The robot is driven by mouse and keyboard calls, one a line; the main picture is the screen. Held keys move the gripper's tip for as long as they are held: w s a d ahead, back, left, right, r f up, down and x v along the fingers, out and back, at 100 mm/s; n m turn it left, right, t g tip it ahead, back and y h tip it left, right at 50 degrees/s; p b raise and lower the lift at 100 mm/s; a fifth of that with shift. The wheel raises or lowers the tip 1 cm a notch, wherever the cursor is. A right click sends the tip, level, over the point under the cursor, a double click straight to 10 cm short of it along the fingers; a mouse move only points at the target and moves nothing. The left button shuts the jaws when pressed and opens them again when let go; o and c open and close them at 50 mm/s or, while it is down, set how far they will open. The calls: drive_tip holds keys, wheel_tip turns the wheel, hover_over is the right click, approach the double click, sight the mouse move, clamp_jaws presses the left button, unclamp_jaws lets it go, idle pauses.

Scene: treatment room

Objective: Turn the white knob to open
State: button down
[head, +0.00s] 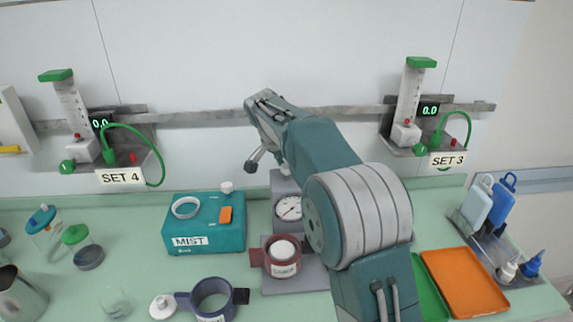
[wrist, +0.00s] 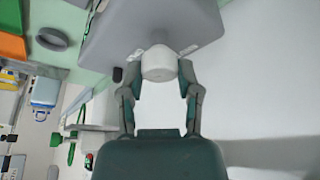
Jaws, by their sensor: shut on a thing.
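The white knob (wrist: 159,62) shows in the wrist view at the end of a grey housing (wrist: 150,22). My gripper (wrist: 160,78) has one finger on each side of the knob and is shut on it. In the head view my gripper (head: 262,155) is at the top of the grey stand with a round dial gauge (head: 288,208). My arm and gripper hide the knob there. How far the knob is turned cannot be told.
A maroon cup (head: 282,271) sits on the stand's base below the gauge. A teal MIST box (head: 190,243) is at its left. Orange (head: 466,283) and green trays lie right of my arm. Wall units SET 4 (head: 121,176) and SET 3 (head: 447,160) flank the stand.

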drive_tip(key=shift+a+f, duration=0.1)
drive_tip(key=shift+f, duration=0.1)
drive_tip(key=shift+c, duration=1.5)
unclamp_jaws()
drive_tip(key=shift+a, duration=0.1)
drive_tip(key=shift+r, duration=0.2)
drive_tip(key=shift+r, duration=0.35)
drive_tip(key=v, duration=1.1)
drive_tip(key=shift+a, duration=0.15)
